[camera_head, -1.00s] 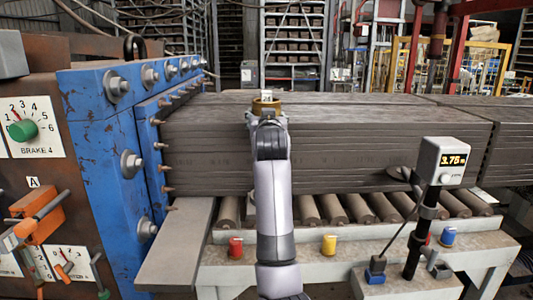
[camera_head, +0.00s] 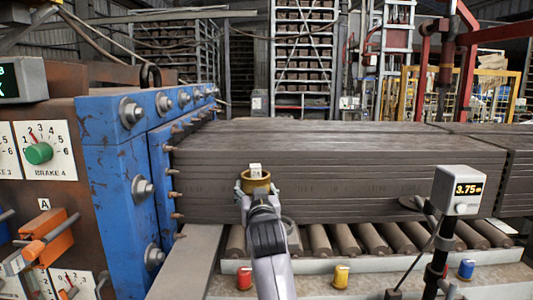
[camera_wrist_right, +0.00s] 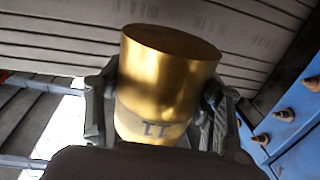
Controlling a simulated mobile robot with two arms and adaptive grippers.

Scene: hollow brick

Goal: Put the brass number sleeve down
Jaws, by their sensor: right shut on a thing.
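The brass number sleeve (camera_head: 256,186) is in my right gripper (camera_head: 254,190), in front of the side face of the grey clay column (camera_head: 370,170). A small white piece with dark marks shows at the sleeve's top in the head view. In the right wrist view the sleeve (camera_wrist_right: 168,75) is a gold cylinder with dark digits near its lower end. The right gripper (camera_wrist_right: 160,115) has a dark finger on each side of it, shut on it. The sleeve appears clear of the rollers (camera_head: 345,238). My left gripper is not in view.
A blue bolted frame (camera_head: 112,170) stands close on the left, with bolt ends pointing toward the clay. Red (camera_head: 244,277), yellow (camera_head: 341,275) and blue (camera_head: 466,268) small objects sit on the ledge below the rollers. A gauge reading 3.75 (camera_head: 460,190) stands at right.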

